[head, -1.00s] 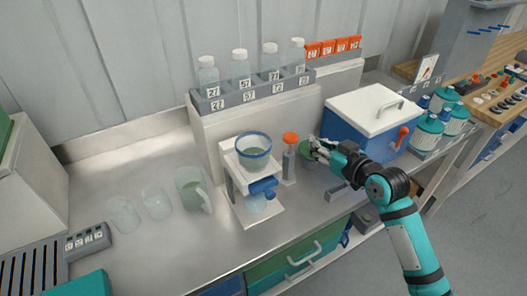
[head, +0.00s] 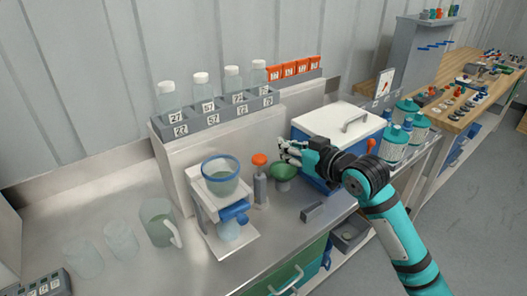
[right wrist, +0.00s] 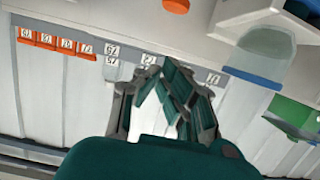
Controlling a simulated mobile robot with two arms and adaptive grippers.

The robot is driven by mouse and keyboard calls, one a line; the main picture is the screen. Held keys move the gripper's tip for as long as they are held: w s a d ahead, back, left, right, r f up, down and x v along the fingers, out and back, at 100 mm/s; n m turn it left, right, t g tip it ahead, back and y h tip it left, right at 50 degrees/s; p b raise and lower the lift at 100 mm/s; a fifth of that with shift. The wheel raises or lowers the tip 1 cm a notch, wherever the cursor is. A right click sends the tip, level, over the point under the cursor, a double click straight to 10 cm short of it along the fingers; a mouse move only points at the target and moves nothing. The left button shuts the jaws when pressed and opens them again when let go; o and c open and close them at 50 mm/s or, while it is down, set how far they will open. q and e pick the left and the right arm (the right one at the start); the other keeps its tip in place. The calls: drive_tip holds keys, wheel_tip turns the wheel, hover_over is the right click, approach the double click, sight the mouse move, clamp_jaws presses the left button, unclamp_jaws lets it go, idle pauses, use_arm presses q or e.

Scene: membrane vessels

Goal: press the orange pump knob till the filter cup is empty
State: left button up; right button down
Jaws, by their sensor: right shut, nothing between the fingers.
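The orange pump knob (head: 259,159) tops a grey upright pump (head: 260,187). In the right wrist view an orange disc, seemingly the knob (right wrist: 175,5), is cut by the top edge. The clear, blue-rimmed filter cup (head: 221,178) sits on a white stand and holds greenish liquid; it appears inverted in the right wrist view (right wrist: 268,55). My left gripper is out of view.
A green bowl (head: 284,171) stands right of the pump, below my right gripper. A white-lidded blue cooler (head: 335,126) is behind my right arm. Numbered bottles stand in a grey rack (head: 215,119) behind. A jug (head: 158,224) and two beakers stand left.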

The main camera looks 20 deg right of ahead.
drive_tip(key=p, duration=0.3)
hover_over(264, 160)
wheel_tip(264, 160, down, 2)
wheel_tip(264, 160, down, 3)
drive_tip(key=shift+w+r, duration=0.1)
drive_tip(key=shift+w, duration=0.05)
drive_tip(key=shift+f, duration=0.75)
drive_tip(key=shift+f, duration=0.15)
